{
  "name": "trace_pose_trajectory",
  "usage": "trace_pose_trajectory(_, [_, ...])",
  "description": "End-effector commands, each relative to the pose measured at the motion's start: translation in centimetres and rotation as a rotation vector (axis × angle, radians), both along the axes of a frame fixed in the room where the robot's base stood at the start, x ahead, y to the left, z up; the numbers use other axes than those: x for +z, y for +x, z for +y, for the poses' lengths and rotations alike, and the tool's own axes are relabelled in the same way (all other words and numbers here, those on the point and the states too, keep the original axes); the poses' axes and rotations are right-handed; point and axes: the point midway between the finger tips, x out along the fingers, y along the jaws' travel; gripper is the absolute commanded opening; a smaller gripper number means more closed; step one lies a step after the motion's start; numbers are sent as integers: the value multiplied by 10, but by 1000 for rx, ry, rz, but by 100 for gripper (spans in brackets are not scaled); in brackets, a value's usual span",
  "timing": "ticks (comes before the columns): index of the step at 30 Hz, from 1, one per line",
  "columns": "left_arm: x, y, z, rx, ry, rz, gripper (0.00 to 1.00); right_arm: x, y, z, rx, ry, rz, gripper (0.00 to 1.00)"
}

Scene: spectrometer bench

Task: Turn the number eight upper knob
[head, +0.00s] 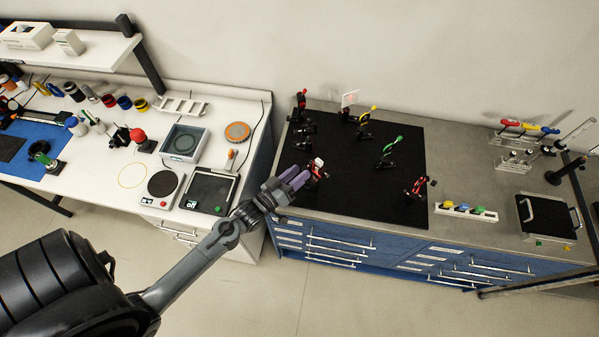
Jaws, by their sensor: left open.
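Several small black optical mounts with coloured parts stand on the black breadboard (358,190) on the right-hand bench. A mount with red parts and a white top (317,170) is near the front left of the board. A red-ringed mount (418,187), a green one (390,150) and a yellow one (366,122) stand further right and back. The numbers on the knobs are too small to read. My left gripper (296,179) has purple fingers, is open and empty, and is just left of the white-topped mount. My right gripper is not in view.
The white bench at left holds a hotplate (163,184), a black-topped scale (209,190) and several bottles. A rack of coloured pieces (466,211) and a black tray (546,216) lie right of the breadboard. The breadboard's front middle is clear.

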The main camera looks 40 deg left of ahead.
Motion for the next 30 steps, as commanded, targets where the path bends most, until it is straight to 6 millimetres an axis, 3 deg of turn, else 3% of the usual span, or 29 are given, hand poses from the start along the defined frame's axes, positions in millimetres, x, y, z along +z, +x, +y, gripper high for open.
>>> trace_pose_trajectory(15, [-2, -81, 2, 1, -2, 3, 44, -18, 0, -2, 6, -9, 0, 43])
trace_pose_trajectory(21, [-1, -94, 3, 0, -1, 1, 44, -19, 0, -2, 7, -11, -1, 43])
trace_pose_trajectory(30, [0, -95, 3, 0, -1, 1, 44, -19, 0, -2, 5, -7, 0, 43])
